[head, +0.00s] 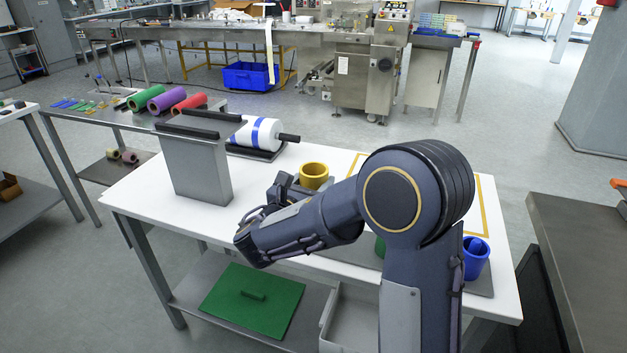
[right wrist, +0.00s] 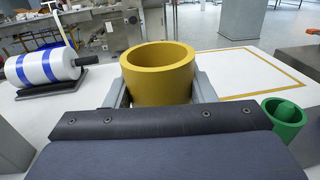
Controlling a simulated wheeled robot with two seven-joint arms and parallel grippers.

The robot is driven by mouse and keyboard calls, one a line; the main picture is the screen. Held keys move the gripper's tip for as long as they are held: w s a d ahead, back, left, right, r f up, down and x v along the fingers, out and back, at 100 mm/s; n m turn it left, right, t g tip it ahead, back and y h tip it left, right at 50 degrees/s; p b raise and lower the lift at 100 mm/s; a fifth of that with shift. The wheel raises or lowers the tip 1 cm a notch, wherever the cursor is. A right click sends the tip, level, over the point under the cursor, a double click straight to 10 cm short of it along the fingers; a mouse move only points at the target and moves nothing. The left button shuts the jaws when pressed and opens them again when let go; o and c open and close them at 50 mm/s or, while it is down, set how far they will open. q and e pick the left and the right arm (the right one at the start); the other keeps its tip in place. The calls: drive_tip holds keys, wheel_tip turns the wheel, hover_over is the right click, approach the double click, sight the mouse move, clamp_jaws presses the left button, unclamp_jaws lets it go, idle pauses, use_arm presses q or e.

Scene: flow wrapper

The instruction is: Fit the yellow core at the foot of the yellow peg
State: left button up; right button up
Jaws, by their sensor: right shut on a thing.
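The yellow core (head: 314,182) is a short, open-topped ring, held upright above the white table. My right gripper (head: 299,188) is shut on it. In the right wrist view the core (right wrist: 160,92) sits between the two grey fingers, one on each side. The yellow peg does not show in either view; my right arm covers part of the table. My left gripper is not in view.
A blue core (head: 475,262) stands at the right on a grey plate (head: 484,286). A green core (right wrist: 284,118) sits around a green peg. A white-and-blue film roll (head: 252,134) and a grey metal stand (head: 198,170) occupy the table's left part.

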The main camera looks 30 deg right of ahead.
drive_tip(key=shift+f+b, duration=2.5)
drive_tip(key=shift+f, duration=1.3)
drive_tip(key=o, duration=1)
drive_tip(key=shift+a, duration=0.1)
drive_tip(key=v, duration=0.7)
drive_tip(key=shift+s+a+p, duration=0.25)
drive_tip(key=shift+p, duration=0.15)
